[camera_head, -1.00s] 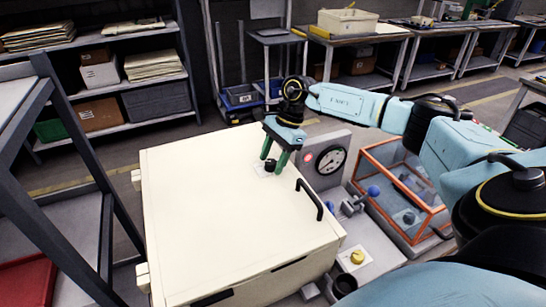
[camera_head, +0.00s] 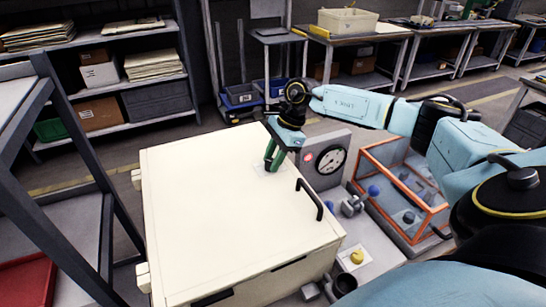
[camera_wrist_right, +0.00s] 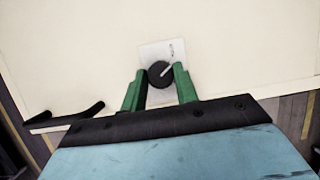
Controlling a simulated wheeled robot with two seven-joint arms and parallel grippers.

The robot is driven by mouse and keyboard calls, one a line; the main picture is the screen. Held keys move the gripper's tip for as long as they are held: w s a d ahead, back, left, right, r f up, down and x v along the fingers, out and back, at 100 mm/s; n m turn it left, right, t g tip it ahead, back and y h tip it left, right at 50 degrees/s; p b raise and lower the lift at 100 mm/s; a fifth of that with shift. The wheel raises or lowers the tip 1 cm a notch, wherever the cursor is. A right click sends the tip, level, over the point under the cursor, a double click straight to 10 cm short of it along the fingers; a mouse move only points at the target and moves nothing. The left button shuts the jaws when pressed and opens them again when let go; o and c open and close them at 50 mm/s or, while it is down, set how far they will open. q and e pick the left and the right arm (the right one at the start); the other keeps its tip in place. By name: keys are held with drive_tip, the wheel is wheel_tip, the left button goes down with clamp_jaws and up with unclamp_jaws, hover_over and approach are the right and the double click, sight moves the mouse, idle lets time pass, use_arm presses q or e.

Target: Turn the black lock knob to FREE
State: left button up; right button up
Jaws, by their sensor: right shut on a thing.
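The black lock knob (camera_wrist_right: 159,74) is a round cap with a light pointer line, which points to the upper right in the right wrist view. It sits on a small pale label plate (camera_wrist_right: 152,51) with tiny dark lettering that I cannot read, on the cream lid (camera_head: 215,220) of a large box. My right gripper (camera_head: 274,164) reaches down onto the lid. Its green fingers are closed on the knob's two sides, as the right wrist view (camera_wrist_right: 161,79) shows. In the head view the fingers hide the knob. My left gripper is not in view.
A black bar handle (camera_head: 311,199) stands up from the lid's right side. The rest of the lid is clear.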

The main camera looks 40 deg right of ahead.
drive_tip(key=m+t, duration=0.1)
drive_tip(key=m, duration=0.1)
drive_tip(key=m+h, duration=0.1)
drive_tip(key=m, duration=0.2)
drive_tip(key=shift+s+a+t, duration=0.1)
drive_tip(key=shift+t, duration=0.3)
drive_tip(key=m, duration=0.2)
drive_tip(key=m+h, duration=0.1)
drive_tip(key=m, duration=0.1)
drive_tip(key=shift+a+t+h, duration=0.1)
drive_tip(key=shift+t+h, duration=0.2)
drive_tip(key=m+h+b, duration=0.1)
drive_tip(key=m+b, duration=0.1)
drive_tip(key=m, duration=0.1)
drive_tip(key=shift+a+m, duration=0.1)
drive_tip(key=shift+m, duration=0.2)
drive_tip(key=shift+m+h+b, duration=0.8)
drive_tip(key=shift+m+b, duration=0.15)
drive_tip(key=shift+m, duration=0.65)
drive_tip(key=o, duration=1)
drive_tip(key=shift+a, duration=0.1)
drive_tip(key=shift+r, duration=0.1)
